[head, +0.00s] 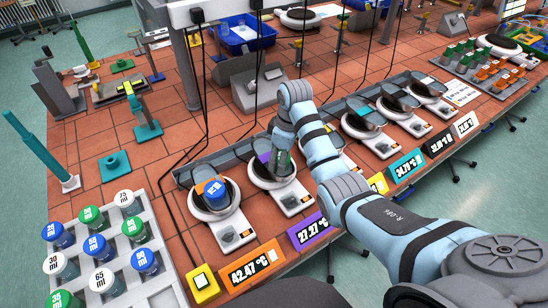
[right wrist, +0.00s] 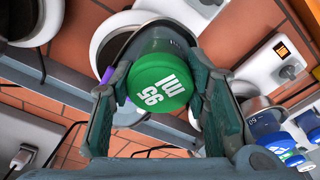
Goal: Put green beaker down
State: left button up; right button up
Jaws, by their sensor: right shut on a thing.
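The green-capped beaker (right wrist: 160,82), marked 95 ml, is between the two fingers of my right gripper (right wrist: 165,100) in the right wrist view. The fingers are shut on its sides. In the head view my right gripper (head: 282,142) is over the second round heater (head: 262,181) from the left, the one behind the purple 27.27 °C display (head: 309,228). The beaker is mostly hidden there by the gripper and arm. I cannot tell whether its base touches the heater. My left gripper is not in view.
A blue-capped beaker (head: 212,190) stands on the heater to the left, behind the orange 42.47 °C display (head: 253,268). A white rack (head: 161,289) of capped beakers is at the lower left. Several more heaters continue to the right. Cables hang behind the heaters.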

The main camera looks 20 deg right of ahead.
jog(key=shift+d, duration=0.15)
jog(key=o, duration=1.3)
jog(key=shift+f, duration=0.1)
